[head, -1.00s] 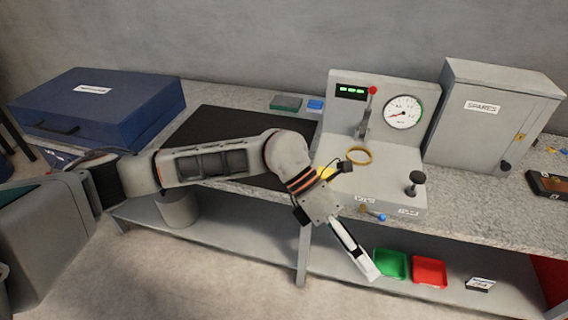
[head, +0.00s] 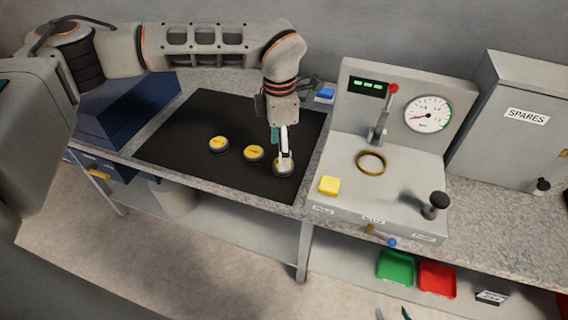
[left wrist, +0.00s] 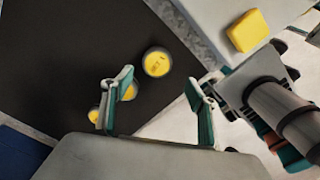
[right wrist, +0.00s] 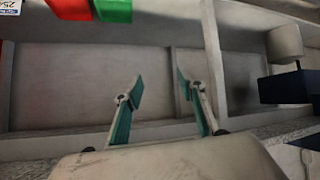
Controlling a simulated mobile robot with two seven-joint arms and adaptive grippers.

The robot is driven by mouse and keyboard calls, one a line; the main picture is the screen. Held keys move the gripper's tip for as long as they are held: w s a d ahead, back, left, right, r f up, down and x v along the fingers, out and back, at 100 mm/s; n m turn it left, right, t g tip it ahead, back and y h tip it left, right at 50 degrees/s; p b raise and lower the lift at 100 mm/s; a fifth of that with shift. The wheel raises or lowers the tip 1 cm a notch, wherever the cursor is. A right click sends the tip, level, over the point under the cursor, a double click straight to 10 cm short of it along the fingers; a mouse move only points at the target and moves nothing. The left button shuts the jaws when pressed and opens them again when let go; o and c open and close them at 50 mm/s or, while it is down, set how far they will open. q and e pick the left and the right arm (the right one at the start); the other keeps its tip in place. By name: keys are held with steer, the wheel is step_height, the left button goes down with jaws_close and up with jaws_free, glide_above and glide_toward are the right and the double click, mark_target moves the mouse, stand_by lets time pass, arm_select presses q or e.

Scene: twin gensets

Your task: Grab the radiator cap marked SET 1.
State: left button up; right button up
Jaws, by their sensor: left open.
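Three round caps with yellow tops lie in a row on the black mat: a left cap (head: 219,144), a middle cap (head: 254,153) and a right cap (head: 279,169). Their markings are too small to read. My left gripper (head: 284,158) points down over the right cap and partly covers it. In the left wrist view its fingers are open, with the right cap (left wrist: 157,63) ahead, apart from them. One finger partly hides the middle cap (left wrist: 129,92). My right gripper (right wrist: 160,85) is open and empty, facing the lower shelf; only its fingertips show at the head view's bottom edge.
The grey test stand (head: 335,165) with gauge, yellow block (head: 330,185) and brass ring (head: 371,162) is right of the mat. A blue case (head: 125,115) is left. Green (head: 396,267) and red (head: 437,280) trays sit on the lower shelf.

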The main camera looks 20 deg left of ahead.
arm_select(q)
steer(key=f, duration=0.2)
steer(key=w+f, duration=0.1)
steer(key=f, duration=0.2)
steer(key=shift+d+f, duration=0.15)
steer(key=shift+d, duration=0.05)
steer(key=c, duration=1.2)
